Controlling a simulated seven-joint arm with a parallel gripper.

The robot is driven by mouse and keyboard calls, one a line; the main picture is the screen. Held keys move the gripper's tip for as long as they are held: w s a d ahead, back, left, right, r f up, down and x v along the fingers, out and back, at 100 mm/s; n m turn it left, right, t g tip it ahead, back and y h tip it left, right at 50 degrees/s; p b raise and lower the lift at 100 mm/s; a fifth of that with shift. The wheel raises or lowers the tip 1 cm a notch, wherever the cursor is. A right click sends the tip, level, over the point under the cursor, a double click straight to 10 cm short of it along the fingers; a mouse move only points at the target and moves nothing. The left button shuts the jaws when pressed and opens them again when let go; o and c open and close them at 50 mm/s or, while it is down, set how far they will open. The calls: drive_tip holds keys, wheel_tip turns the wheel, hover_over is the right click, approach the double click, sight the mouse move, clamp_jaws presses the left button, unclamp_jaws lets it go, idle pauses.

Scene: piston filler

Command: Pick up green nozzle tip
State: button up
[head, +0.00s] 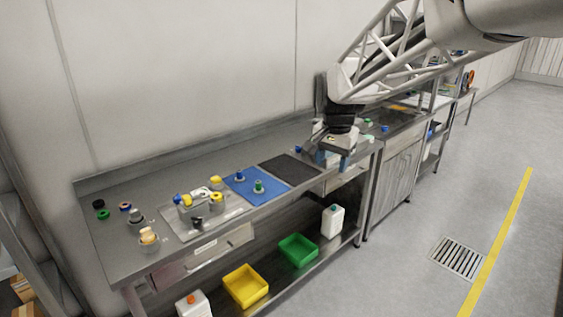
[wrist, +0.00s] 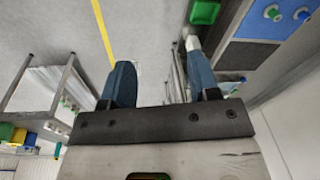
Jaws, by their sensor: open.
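A small green-topped nozzle tip (head: 258,186) with a grey base stands on the blue mat (head: 240,195) on the steel bench. It also shows in the wrist view (wrist: 271,12), at the top right on the blue mat (wrist: 255,24). A blue-topped part (head: 240,175) stands beside it, and shows in the wrist view too (wrist: 303,14). My gripper (head: 330,160) is over the right end of the bench, to the right of the mat and apart from the nozzle tip. In the wrist view its blue fingers (wrist: 160,68) are spread with nothing between them.
A dark mat (head: 290,170) lies between the blue mat and my gripper. A grey tray (head: 205,224) with yellow and blue parts is left of the blue mat. Green (head: 298,249) and yellow (head: 246,286) bins sit on the lower shelf. A green ring (head: 103,215) lies far left.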

drive_tip(key=w+a+f+m, duration=0.25)
drive_tip(key=w+a, duration=0.25)
drive_tip(key=w, duration=0.5)
drive_tip(key=m+g, duration=0.1)
drive_tip(key=m, duration=0.4)
hover_over(258, 181)
drive_tip(key=shift+n, duration=0.25)
drive_tip(key=f, duration=2)
drive_tip(key=shift+s+d, duration=0.2)
drive_tip(key=shift+s, duration=0.15)
drive_tip(key=shift+w+a+f, duration=0.2)
drive_tip(key=shift+f, duration=0.1)
drive_tip(key=shift+f, duration=1.25)
drive_tip(key=shift+f, duration=0.1)
drive_tip(key=shift+w+f, duration=0.1)
drive_tip(key=shift+f, duration=2.45)
